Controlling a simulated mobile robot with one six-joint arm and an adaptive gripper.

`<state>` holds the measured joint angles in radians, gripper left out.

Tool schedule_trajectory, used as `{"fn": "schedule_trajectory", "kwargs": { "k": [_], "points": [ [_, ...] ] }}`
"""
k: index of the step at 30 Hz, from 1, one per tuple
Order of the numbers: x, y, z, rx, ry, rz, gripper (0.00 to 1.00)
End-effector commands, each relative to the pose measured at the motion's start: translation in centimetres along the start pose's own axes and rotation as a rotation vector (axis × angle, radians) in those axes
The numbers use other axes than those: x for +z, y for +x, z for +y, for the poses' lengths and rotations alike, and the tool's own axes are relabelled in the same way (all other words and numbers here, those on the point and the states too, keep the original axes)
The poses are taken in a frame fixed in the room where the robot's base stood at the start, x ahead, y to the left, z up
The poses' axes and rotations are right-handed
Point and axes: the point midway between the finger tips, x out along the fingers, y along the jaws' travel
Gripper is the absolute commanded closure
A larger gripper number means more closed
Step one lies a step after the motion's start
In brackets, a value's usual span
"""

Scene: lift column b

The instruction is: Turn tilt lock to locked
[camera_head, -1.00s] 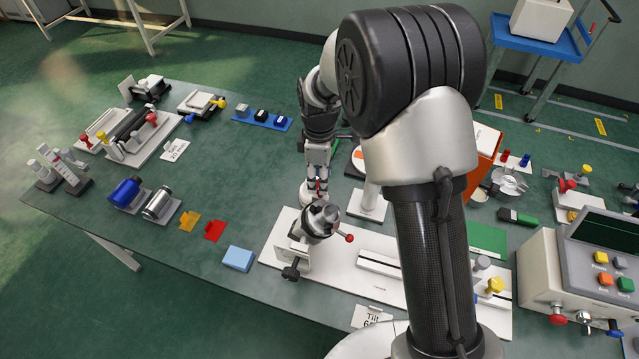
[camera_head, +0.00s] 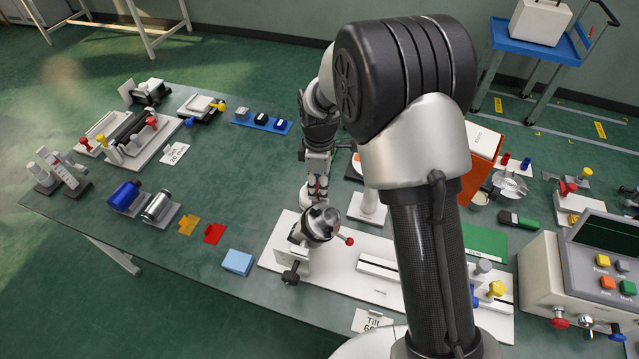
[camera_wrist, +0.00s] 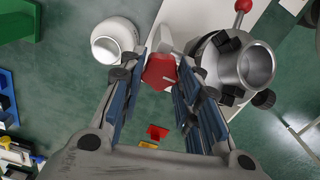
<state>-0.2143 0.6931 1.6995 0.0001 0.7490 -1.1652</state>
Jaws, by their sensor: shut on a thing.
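A grey tilting unit with a round open cup (camera_head: 320,223) stands at the left end of a long white base plate (camera_head: 268,258). A red-balled lever (camera_head: 349,241) sticks out on its right, and a black knob (camera_head: 290,275) is at its front. In the wrist view the cup (camera_wrist: 256,66) is right of my gripper (camera_wrist: 163,80). My gripper's blue-padded fingers are shut on a red knob (camera_wrist: 160,71) with a pale mark beside the cup. In the head view my gripper (camera_head: 316,197) is just behind the unit. The knob's lock position cannot be read.
A white round-topped post (camera_wrist: 116,40) stands close left of my fingers in the wrist view. A tilt card (camera_head: 372,321) lies at the table's front edge. A blue block (camera_head: 237,262) and a red piece (camera_head: 214,234) lie left of the plate.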

Motion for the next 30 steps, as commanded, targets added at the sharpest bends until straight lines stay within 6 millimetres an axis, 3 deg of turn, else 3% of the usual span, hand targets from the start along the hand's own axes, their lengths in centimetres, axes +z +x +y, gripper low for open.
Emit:
{"fn": "schedule_trajectory", "kwargs": {
  "k": [14, 30],
  "points": [
    [0.01, -0.14, 0.03, 0.0, 0.125, 0.0, 0.93],
    [0.04, -0.16, 0.15, 0.0, 0.612, 0.0, 0.93]
  ]
}}
